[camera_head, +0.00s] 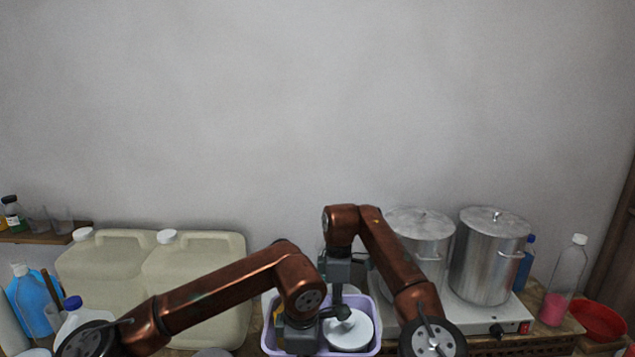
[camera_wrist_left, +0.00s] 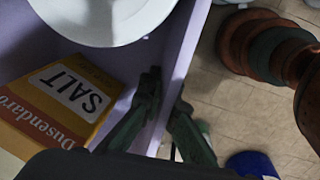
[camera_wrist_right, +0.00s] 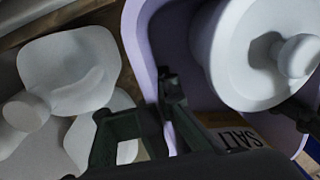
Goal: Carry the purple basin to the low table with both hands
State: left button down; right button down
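The purple basin (camera_head: 374,346) is at the bottom centre in the head view, partly hidden by my arms. It holds a white lidded pot (camera_head: 350,334) and a yellow salt box (camera_wrist_left: 62,92). My left gripper (camera_wrist_left: 168,90) has one finger inside and one outside the basin wall (camera_wrist_left: 187,45), its fingertips close against it. My right gripper (camera_wrist_right: 134,95) is at the basin's far side. Its fingers are spread, one outside and one inside the rim (camera_wrist_right: 133,35). The low table cannot be made out.
Two beige canisters (camera_head: 195,280) stand left of the basin. Two steel pots (camera_head: 490,260) sit on a hotplate (camera_head: 480,320) to the right, close to my right arm. A pink-bottomed bottle (camera_head: 556,308) and a red bowl (camera_head: 597,321) are farther right. White containers (camera_wrist_right: 70,75) lie beside the basin.

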aim_at(340, 337)
pick_arm(q)
jog(key=shift+s+d+r, duration=0.1)
jog(key=shift+s, duration=0.2)
pick_arm(e)
jog(key=shift+s+r, duration=0.1)
jog(key=shift+s, duration=0.05)
